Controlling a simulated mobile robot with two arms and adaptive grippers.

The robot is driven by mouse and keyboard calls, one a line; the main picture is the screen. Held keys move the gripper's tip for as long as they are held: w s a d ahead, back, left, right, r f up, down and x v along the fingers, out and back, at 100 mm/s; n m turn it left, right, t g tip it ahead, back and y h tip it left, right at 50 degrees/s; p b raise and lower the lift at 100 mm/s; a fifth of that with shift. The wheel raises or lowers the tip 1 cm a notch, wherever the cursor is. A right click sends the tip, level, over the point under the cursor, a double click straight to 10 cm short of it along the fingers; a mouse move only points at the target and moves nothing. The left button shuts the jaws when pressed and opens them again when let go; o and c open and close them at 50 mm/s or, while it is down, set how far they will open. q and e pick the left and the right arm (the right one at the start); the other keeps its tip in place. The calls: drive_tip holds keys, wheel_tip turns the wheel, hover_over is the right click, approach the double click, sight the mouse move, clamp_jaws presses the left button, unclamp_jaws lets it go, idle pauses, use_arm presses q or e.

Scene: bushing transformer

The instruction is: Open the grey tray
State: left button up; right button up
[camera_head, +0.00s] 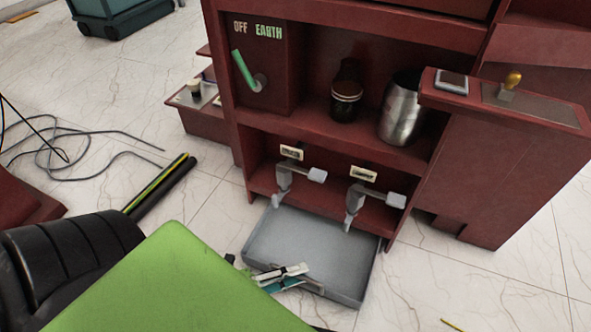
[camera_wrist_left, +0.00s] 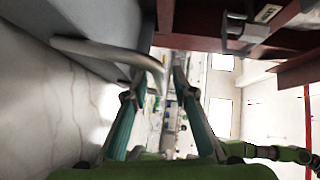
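The grey tray (camera_head: 318,246) sits low at the foot of the dark red cabinet, slid out towards me over the floor. It looks empty. My left gripper (camera_head: 298,276) is at the tray's front edge, by its handle. In the left wrist view the pale curved handle (camera_wrist_left: 105,51) comes in from the left and its end bends down at the fingertips of my left gripper (camera_wrist_left: 169,75). The fingers are close together there, but I cannot tell whether they clamp the handle. My right gripper is out of view.
Two grey taps (camera_head: 286,178) and (camera_head: 358,200) hang over the tray's back. A metal canister (camera_head: 402,108) and a dark jar (camera_head: 345,98) stand on the shelf above. A red side unit (camera_head: 500,170) is at the right. Black cables (camera_head: 70,150) lie on the left floor.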

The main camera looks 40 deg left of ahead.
use_arm(q)
drive_tip(key=v, duration=1.2)
idle(0.5)
